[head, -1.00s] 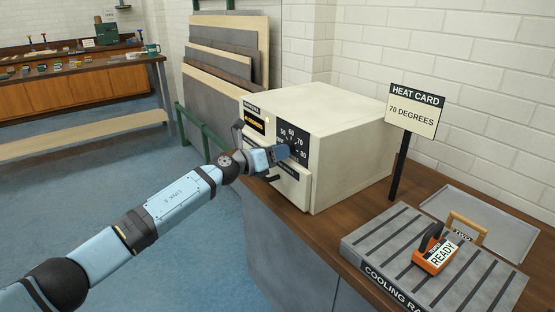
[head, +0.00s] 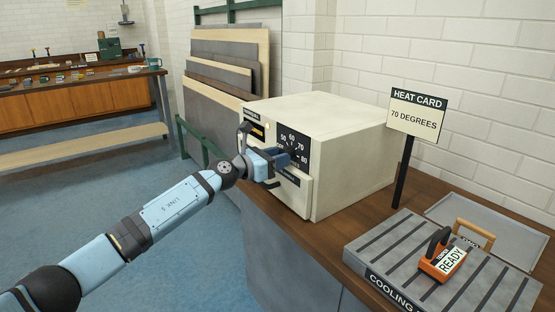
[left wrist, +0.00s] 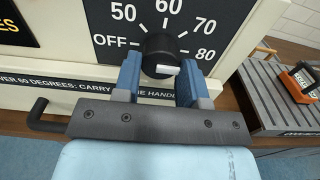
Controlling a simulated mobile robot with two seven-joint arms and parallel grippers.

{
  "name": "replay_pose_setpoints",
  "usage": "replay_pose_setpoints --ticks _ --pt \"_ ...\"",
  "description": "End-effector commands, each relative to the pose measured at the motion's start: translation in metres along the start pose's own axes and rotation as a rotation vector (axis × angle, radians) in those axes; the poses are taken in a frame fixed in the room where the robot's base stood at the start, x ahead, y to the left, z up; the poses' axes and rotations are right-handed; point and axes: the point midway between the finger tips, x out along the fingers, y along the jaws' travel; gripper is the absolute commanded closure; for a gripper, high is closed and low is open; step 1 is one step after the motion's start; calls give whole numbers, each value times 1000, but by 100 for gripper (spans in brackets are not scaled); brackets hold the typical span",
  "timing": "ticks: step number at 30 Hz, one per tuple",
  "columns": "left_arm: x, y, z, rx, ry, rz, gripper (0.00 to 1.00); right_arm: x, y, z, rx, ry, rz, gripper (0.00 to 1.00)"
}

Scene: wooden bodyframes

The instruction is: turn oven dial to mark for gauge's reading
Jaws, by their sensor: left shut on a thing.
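The cream oven (head: 340,135) stands on the wooden counter with its dial panel facing left. My left gripper (head: 287,158) is at the panel, shut on the black oven dial (left wrist: 160,50), with one blue finger on each side in the left wrist view (left wrist: 160,84). The scale reads OFF, 50, 60, 70, 80 around the dial. A white mark (left wrist: 167,70) shows on the dial's near end; which number it points to I cannot tell. The heat card (head: 415,113) on a black post reads 70 DEGREES. My right gripper is not in view.
A black oven handle (left wrist: 42,118) lies below and left of the dial. A grey cooling rack (head: 400,258) with an orange READY-labelled block (head: 443,260) is at the right. A metal tray (head: 500,235) lies behind it. The blue floor at left is clear.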

Motion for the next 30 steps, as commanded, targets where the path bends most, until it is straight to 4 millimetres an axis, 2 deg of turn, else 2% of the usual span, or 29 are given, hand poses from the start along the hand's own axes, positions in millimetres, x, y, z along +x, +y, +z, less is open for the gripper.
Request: replay_pose_setpoints --ticks 7,8,10,11,19,22,26,30 --pt "0 0 0 2 1 0 85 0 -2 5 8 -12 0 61" --pt "0 0 0 2 1 0 55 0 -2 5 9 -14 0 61" --pt "0 0 0 2 1 0 39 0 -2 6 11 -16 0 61" --pt "0 0 0 2 1 0 36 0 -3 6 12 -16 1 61" --pt "-1 0 0 0 0 1 36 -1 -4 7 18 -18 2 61" --pt "-7 1 0 0 1 2 36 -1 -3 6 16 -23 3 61" --pt "-27 1 1 2 2 1 36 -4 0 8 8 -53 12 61" --pt "-60 1 2 2 2 2 36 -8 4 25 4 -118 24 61"
